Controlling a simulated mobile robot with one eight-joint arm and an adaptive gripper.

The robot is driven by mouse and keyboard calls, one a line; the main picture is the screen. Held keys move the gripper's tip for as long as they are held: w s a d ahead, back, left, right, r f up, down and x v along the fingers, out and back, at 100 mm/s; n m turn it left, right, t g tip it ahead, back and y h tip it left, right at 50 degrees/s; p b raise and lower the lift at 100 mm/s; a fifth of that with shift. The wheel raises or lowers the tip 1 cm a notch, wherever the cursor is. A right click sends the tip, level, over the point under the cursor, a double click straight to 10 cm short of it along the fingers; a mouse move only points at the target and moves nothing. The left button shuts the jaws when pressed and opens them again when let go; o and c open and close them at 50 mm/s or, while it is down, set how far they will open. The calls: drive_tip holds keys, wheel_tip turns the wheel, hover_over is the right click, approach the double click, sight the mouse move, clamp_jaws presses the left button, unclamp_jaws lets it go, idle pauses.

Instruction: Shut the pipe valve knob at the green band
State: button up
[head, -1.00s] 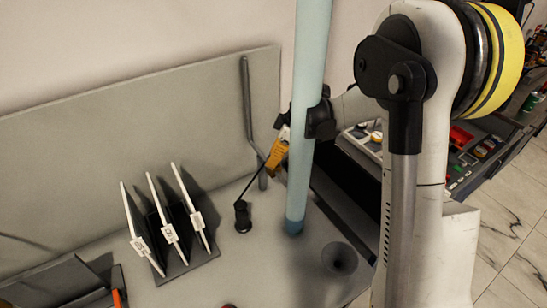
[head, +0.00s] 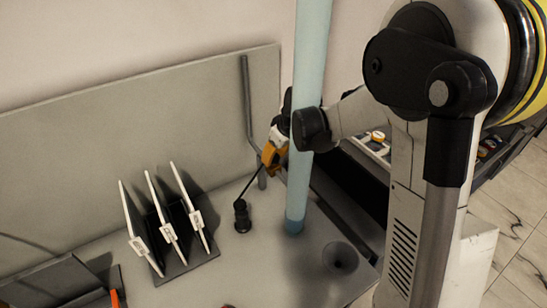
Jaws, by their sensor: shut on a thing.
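My gripper (head: 276,148) is at the back of the table, behind and left of a light blue upright pipe (head: 307,90) that partly covers it. Orange-yellow and pale parts show at its tip, close to the bent grey pipe on the back panel (head: 252,115). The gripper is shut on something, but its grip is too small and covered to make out. I cannot pick out the valve knob or a green band.
A black stand (head: 242,217) with a thin rod leans up toward the gripper tip. A rack with several white plates (head: 168,230) stands to its left. A dark round funnel-like piece (head: 340,258) is at front right. A dark tray (head: 62,285) lies front left.

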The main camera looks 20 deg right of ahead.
drive_tip(key=m+h, duration=0.1)
drive_tip(key=m, duration=0.2)
drive_tip(key=m+h, duration=0.1)
drive_tip(key=m, duration=0.2)
drive_tip(key=shift+a+t+b, duration=0.1)
drive_tip(key=shift+t+b, duration=0.2)
drive_tip(key=shift+b, duration=0.05)
drive_tip(key=m+h, duration=0.2)
drive_tip(key=m, duration=0.3)
drive_tip(key=shift+m+g, duration=0.3)
drive_tip(key=shift+g, duration=0.1)
drive_tip(key=o, duration=1.2)
drive_tip(key=v, duration=1.2)
drive_tip(key=shift+a, duration=0.1)
drive_tip(key=shift+f, duration=0.1)
